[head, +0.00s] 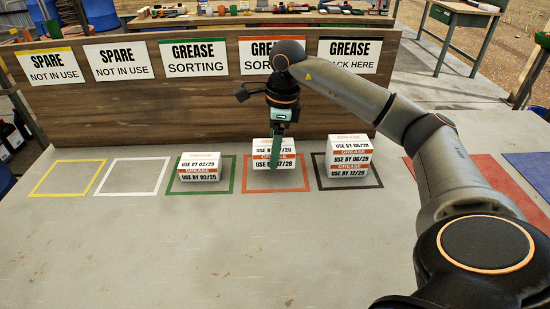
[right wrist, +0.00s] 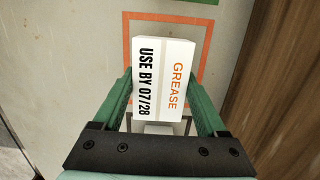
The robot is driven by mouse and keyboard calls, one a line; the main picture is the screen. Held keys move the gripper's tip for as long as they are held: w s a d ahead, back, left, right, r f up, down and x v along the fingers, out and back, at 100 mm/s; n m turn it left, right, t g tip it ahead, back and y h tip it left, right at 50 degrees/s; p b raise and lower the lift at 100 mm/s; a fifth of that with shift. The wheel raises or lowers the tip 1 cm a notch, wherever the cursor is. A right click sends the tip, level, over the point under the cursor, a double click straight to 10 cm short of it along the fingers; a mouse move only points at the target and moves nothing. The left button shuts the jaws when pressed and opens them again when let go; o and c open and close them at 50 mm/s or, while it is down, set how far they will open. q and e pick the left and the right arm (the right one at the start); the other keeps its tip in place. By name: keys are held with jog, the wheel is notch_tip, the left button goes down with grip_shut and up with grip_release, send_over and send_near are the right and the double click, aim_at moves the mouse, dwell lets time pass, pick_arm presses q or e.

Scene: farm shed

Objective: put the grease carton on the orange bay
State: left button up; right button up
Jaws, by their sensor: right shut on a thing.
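The grease carton (head: 262,148), white with an orange band and marked USE BY 07/28, is at the orange bay (head: 305,187). My right gripper (head: 274,160) comes down over it from above. In the right wrist view the carton (right wrist: 163,75) lies between the two green fingers (right wrist: 162,92), which are shut on its sides. The orange outline (right wrist: 150,15) shows around its far end. In the head view the carton sits high in the bay, apparently a little above the surface; contact underneath is hidden. My left gripper is out of view.
A carton (head: 199,167) stands in the green bay to the left. Two stacked cartons (head: 349,158) stand in the black bay to the right. The white bay (head: 103,193) and yellow bay (head: 35,193) are empty. A wooden board with signs (head: 200,108) rises behind.

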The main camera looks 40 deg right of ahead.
jog(key=shift+w+d+f, duration=0.2)
jog(key=shift+d+f, duration=0.15)
jog(key=shift+f, duration=1.75)
jog(key=shift+f+b, duration=0.2)
jog(key=shift+b, duration=0.1)
jog(key=o, duration=1.4)
jog(key=shift+r, duration=0.15)
jog(key=r, duration=0.4)
jog(key=r+p, duration=0.1)
jog(key=r, duration=0.3)
jog(key=d+r, duration=0.1)
jog(key=r, duration=0.3)
jog(key=shift+s+d+p, duration=0.1)
jog(key=shift+s+p, duration=0.3)
